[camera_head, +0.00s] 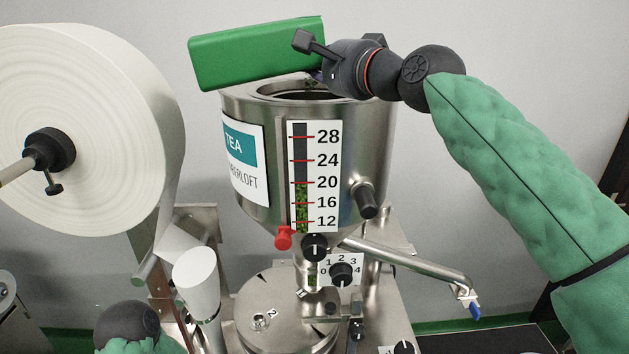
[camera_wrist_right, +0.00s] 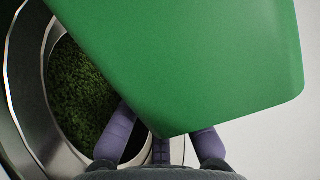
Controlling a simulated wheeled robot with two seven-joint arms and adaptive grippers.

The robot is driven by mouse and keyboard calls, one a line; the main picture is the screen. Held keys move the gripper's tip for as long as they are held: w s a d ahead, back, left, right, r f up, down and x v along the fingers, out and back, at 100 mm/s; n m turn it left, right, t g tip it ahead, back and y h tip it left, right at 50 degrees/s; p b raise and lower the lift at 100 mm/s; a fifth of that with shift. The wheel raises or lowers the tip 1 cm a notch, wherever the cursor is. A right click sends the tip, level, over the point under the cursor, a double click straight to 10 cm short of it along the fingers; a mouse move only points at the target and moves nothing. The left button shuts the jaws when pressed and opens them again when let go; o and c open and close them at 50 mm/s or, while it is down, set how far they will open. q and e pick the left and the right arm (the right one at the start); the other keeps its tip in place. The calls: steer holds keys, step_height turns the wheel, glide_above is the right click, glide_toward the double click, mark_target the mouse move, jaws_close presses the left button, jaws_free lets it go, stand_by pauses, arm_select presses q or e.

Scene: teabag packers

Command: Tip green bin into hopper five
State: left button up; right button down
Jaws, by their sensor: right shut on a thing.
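The green bin (camera_head: 250,52) is tilted on its side above the left part of the hopper's (camera_head: 345,110) open top. My right gripper (camera_head: 318,65) is shut on the bin; its purple fingers (camera_wrist_right: 160,145) show at the bin's edge in the wrist view. The bin's opening and contents are hidden. Green tea leaves (camera_wrist_right: 80,95) show inside the steel hopper in the wrist view. The hopper's level strip (camera_head: 303,205) is green up to about 20. No number five is readable on the hopper.
A large white paper roll (camera_head: 85,120) stands close to the hopper's left. A side handle (camera_head: 365,198) sticks out at the hopper's right. Below are a red knob (camera_head: 284,237), a black dial (camera_head: 341,273) and a steel spout (camera_head: 415,262). A plain wall lies behind.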

steer(key=shift+f, duration=0.1)
steer(key=shift+f+m+b, duration=0.3)
steer(key=shift+f+b, duration=0.15)
steer(key=shift+b, duration=0.25)
steer(key=shift+w+a+f, duration=0.2)
steer(key=shift+f, duration=0.25)
steer(key=shift+w+a+f, duration=0.1)
steer(key=shift+f, duration=0.25)
step_height(320, 180, up, 4)
steer(key=n+p, duration=0.2)
steer(key=p, duration=0.3)
steer(key=shift+g+h, duration=0.3)
steer(key=shift+s+d+p, duration=0.2)
steer(key=shift+s+p, duration=0.15)
steer(key=shift+p, duration=0.05)
steer(key=shift+w, duration=0.1)
